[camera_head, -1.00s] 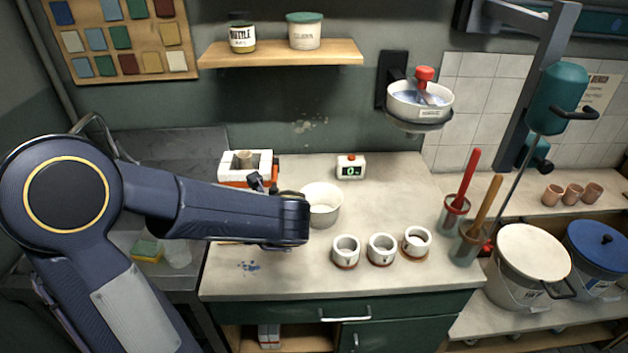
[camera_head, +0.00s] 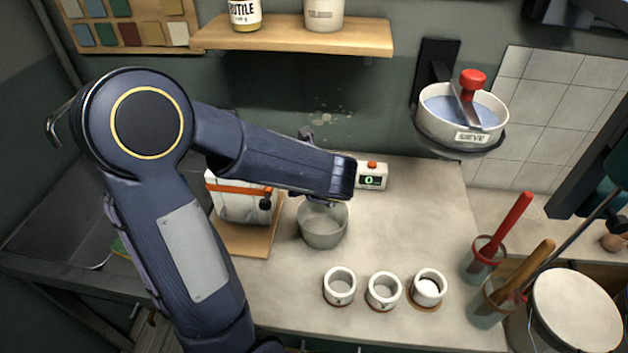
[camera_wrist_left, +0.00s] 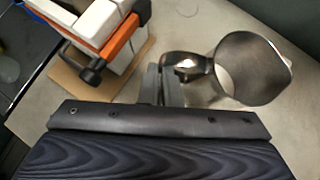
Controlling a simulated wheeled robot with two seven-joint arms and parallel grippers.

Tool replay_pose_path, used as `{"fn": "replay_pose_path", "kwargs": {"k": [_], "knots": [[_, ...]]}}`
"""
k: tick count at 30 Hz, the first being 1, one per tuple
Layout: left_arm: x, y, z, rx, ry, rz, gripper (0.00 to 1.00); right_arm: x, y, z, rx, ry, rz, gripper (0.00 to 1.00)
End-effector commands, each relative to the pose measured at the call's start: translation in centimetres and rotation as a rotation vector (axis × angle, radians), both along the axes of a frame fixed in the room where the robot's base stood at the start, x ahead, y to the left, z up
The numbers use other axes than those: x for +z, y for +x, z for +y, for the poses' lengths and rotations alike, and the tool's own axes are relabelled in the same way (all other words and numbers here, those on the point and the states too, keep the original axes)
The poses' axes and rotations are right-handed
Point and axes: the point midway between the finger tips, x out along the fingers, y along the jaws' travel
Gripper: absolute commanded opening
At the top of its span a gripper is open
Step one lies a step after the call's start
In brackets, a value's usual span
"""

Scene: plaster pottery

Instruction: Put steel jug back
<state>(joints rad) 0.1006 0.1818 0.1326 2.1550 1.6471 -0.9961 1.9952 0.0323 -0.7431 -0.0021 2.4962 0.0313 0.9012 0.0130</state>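The steel jug (camera_head: 322,226) stands on the worktop, partly under my left arm in the head view. In the left wrist view the jug (camera_wrist_left: 252,72) is at the upper right, with its mouth toward the camera and its handle (camera_wrist_left: 190,66) pointing left. My left gripper's fingers (camera_wrist_left: 168,86) are close together at the outer end of that handle. Whether they grip it or only overlap it in the picture I cannot tell. In the head view my arm hides these fingers. My right gripper is in neither view.
A white plaster mold (camera_head: 240,205) with an orange strap stands on a wooden board left of the jug. Small cups (camera_head: 383,291) are in front, a timer (camera_head: 372,176) behind. A sieve (camera_head: 463,112) hangs on the wall below right of a shelf (camera_head: 290,36). The worktop's right middle is clear.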

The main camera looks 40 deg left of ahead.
Motion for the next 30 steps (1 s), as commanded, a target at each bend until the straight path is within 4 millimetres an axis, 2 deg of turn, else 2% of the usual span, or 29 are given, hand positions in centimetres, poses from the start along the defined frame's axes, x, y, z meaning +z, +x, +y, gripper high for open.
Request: {"fn": "replay_pose_path", "kwargs": {"k": [9,12,15,25,30], "knots": [[-3.5,4.7,5.8,0.005,0.000,0.000,0.00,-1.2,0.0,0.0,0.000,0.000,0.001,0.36],[-5.9,5.8,7.0,0.003,0.001,0.001,0.00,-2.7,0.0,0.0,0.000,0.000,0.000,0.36],[-7.3,6.6,8.0,0.003,0.001,0.001,0.00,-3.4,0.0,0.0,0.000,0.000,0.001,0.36],[-9.0,7.8,9.4,0.001,0.001,-0.001,0.00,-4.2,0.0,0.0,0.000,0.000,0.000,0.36],[-11.9,8.0,9.6,-0.001,0.002,0.001,0.00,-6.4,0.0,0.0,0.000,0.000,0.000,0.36]]}}
